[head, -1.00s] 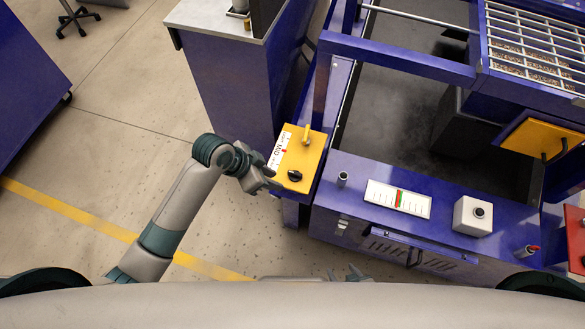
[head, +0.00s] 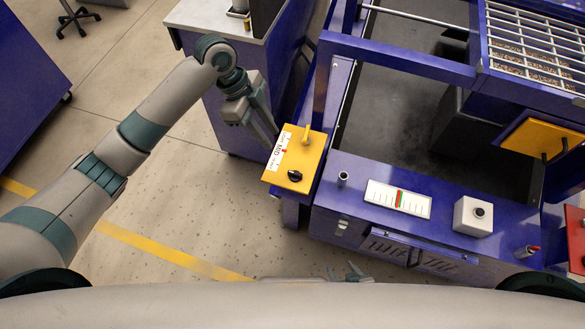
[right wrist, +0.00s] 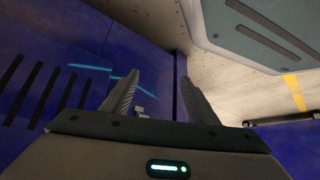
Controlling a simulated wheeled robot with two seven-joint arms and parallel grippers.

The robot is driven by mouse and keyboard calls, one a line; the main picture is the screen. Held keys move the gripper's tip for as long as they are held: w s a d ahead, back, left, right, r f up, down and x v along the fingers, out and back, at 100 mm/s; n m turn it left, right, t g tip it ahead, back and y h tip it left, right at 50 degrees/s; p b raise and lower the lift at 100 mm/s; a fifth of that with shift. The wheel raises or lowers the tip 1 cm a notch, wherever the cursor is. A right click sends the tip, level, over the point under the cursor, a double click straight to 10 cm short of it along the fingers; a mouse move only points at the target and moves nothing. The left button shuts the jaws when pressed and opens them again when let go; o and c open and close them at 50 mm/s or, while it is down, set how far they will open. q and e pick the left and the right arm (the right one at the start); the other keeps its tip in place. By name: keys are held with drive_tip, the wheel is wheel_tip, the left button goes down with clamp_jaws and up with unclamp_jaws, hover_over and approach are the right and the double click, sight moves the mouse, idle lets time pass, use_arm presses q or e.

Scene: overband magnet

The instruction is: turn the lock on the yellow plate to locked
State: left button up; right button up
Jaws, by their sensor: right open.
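The yellow plate (head: 312,160) lies on a blue post top at the machine's left corner. It carries a black oval knob (head: 295,175) near its front edge, a yellow lever (head: 307,135) near its back, and a white label strip with a red mark (head: 280,150). I cannot tell which fitting is the lock, nor read its setting. My left gripper (head: 275,139) points down beside the plate's back left edge, apart from the knob; its finger gap is unclear. My right gripper (right wrist: 160,85) is open and empty, low before a blue panel; its tips show in the head view (head: 345,274).
A gauge strip (head: 398,199) and a white button box (head: 473,216) sit on the blue front ledge (head: 340,205). A blue cabinet with a grey top (head: 200,18) stands behind my left arm. The floor left of the plate is clear.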

drive_tip(key=shift+s, duration=0.1)
use_arm(q)
drive_tip(key=p, duration=0.2)
approach(294, 173)
drive_tip(key=x, duration=0.8)
drive_tip(key=shift+d+f, duration=0.1)
drive_tip(key=shift+f, duration=0.1)
use_arm(e)
drive_tip(key=shift+g+h, duration=0.3)
drive_tip(key=shift+g, duration=0.5)
drive_tip(key=s, duration=0.1)
drive_tip(key=s+d+f, duration=0.1)
drive_tip(key=s, duration=0.1)
drive_tip(key=s+d+f, duration=0.1)
drive_tip(key=s, duration=0.1)
drive_tip(key=shift+d+f, duration=0.15)
use_arm(q)
drive_tip(key=shift+c, duration=0.3)
use_arm(e)
drive_tip(key=shift+w, duration=0.1)
use_arm(q)
clamp_jaws()
